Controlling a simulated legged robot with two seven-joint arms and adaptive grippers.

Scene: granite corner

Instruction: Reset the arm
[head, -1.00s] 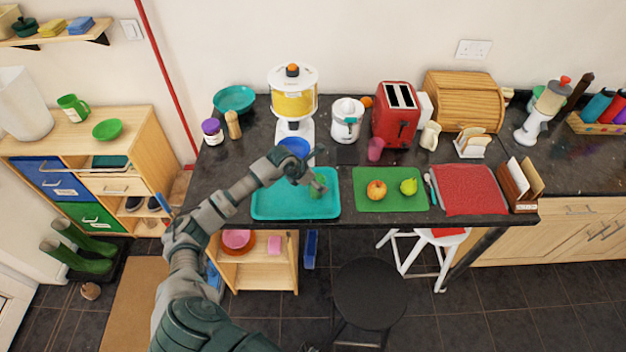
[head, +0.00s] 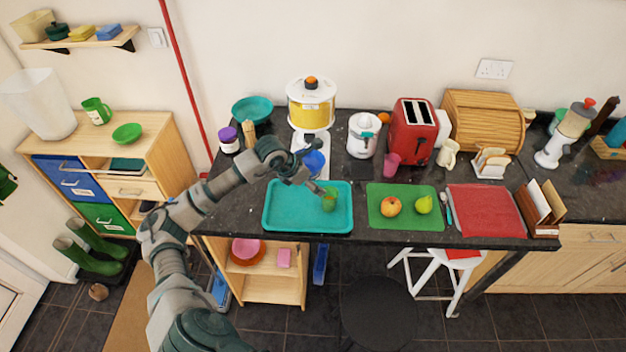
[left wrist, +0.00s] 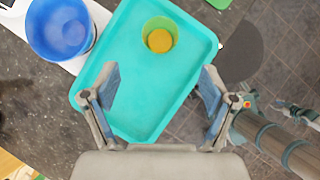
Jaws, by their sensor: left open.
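My left gripper (head: 317,187) hangs over the right part of the teal tray (head: 283,224) on the dark counter. In the left wrist view its two fingers (left wrist: 160,78) are spread wide apart with nothing between them. A green cup (head: 329,203) with a yellowish inside stands on the tray, just beyond the fingertips. In the left wrist view the cup (left wrist: 159,29) is upright near the tray's far end, apart from the fingers. My right gripper is not seen.
A blue bowl (head: 313,162) sits by the yellow-and-white dispenser (head: 311,103) behind the tray. A green board (head: 407,216) with an apple (head: 390,207) and a pear (head: 424,204) lies to the right. A black stool (head: 378,312) stands in front.

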